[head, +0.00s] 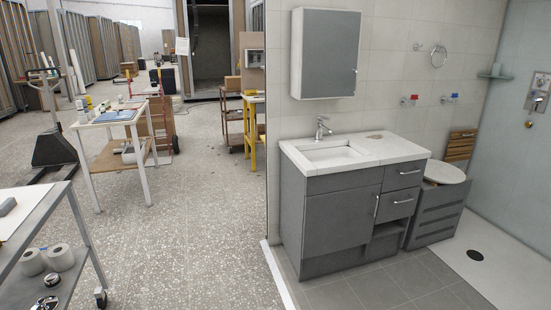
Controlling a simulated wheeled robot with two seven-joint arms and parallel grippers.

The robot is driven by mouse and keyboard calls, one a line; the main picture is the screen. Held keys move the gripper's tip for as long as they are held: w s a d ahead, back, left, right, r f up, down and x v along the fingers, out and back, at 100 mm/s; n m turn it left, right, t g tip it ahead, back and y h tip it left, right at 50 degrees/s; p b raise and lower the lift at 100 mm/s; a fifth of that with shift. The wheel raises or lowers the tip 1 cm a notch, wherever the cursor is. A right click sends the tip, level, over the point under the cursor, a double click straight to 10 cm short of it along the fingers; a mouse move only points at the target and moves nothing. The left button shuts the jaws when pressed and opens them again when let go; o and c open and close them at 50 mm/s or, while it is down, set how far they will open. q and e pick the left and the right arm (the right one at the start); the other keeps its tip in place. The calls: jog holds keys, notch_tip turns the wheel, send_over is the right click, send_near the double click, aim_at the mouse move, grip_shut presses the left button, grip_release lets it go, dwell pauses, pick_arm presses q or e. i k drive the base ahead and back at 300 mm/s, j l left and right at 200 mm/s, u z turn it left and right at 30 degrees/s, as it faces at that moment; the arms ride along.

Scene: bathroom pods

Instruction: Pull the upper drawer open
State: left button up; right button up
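The grey vanity cabinet (329,214) stands against the tiled wall, with a white top. Its upper drawer (402,176) is at the top right of the front, below the counter, and looks shut. It has a bar handle (410,173). The lower drawer (397,205) sits directly beneath it, also looking shut, with its own bar handle (403,201). A tall door with a vertical handle fills the front to the left of the drawers. Neither of my grippers is in view.
A low raised edge (278,276) runs along the left of the bathroom floor. Dark floor tiles (390,284) in front of the vanity are clear. A cart (30,240) stands at the left.

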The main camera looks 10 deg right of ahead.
aim_at(397, 177)
jog(key=i+l+z, duration=0.1)
jog(key=i+z, duration=0.3)
jog(key=i, duration=0.25)
jog(key=i+z, duration=0.4)
jog(key=i, duration=0.25)
jog(key=i+j+z, duration=0.4)
jog(key=i, duration=0.25)
